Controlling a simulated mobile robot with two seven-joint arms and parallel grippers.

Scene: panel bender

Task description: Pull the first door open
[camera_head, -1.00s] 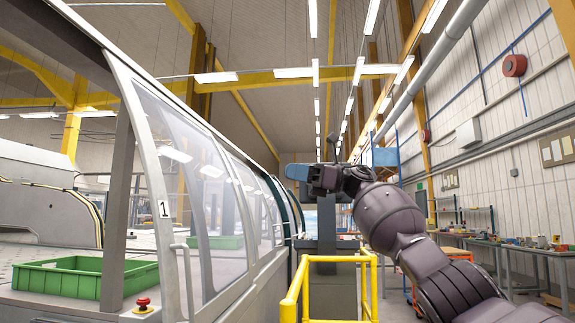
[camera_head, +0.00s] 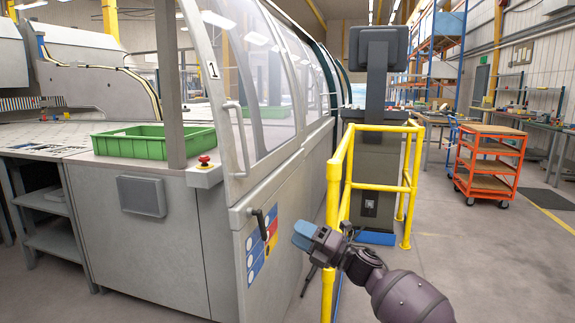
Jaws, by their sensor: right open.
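The first door (camera_head: 262,75) is a white-framed, clear-windowed panel marked "1" on the machine's side. It lies in line with the other glazed panels behind it. Its grey bar handle (camera_head: 240,140) stands upright near its front edge. My right gripper (camera_head: 302,235) is open and empty, low in front of the machine's lower side panel. It is below and to the right of the handle, clear of it. My left gripper is not in view.
A black lever (camera_head: 259,223) and a coloured label plate (camera_head: 262,245) are on the lower panel. A yellow guard rail (camera_head: 380,128) surrounds a grey console (camera_head: 376,178). A green crate (camera_head: 150,144) and red button (camera_head: 204,159) are at left. An orange cart (camera_head: 488,165) stands at right on open floor.

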